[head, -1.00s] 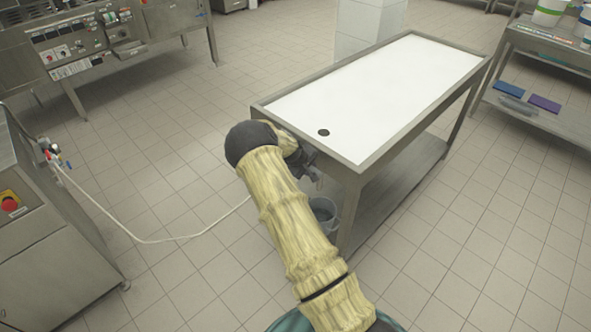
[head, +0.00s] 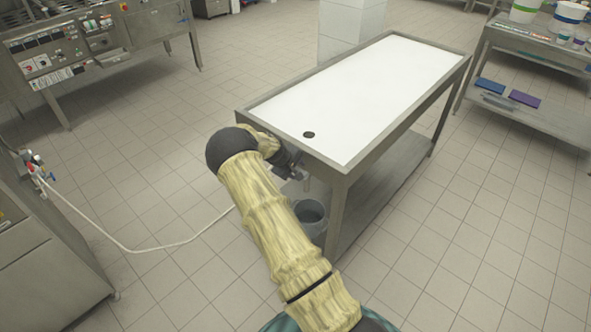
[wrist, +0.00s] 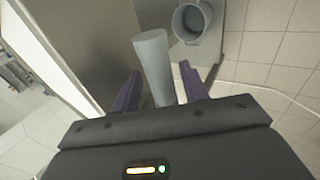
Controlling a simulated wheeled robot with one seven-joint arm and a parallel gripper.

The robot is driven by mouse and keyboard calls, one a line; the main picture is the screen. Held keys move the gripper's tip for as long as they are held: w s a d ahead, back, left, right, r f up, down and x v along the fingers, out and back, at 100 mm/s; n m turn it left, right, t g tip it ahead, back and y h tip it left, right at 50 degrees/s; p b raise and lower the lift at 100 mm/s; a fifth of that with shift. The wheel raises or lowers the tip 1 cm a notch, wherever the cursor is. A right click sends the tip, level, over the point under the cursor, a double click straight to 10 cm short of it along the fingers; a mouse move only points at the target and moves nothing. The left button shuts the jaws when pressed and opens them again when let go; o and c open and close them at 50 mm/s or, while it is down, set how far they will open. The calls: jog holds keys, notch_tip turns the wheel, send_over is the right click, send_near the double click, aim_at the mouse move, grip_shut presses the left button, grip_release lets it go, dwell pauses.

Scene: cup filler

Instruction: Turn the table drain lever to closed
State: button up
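The steel table (head: 405,115) has a white top with a dark round drain hole (head: 308,135) near its front left corner. My gripper (head: 292,168) is at the table's near edge, below the top, partly hidden by my arm. In the wrist view my gripper (wrist: 161,72) has its two dark purple fingers apart. A grey tapered cylinder (wrist: 152,58) stands between them in the picture; I cannot tell whether it is the drain pipe or the lever, or whether a finger touches it. I cannot make out the drain lever clearly in either view.
A white hose (head: 150,247) crosses the floor at left. A shelf (head: 525,110) stands at right. The tiled floor right of the table is clear.

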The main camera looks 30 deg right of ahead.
jog(key=b+v, duration=0.1)
jog(key=v, duration=1.6)
jog(key=shift+r, duration=0.2)
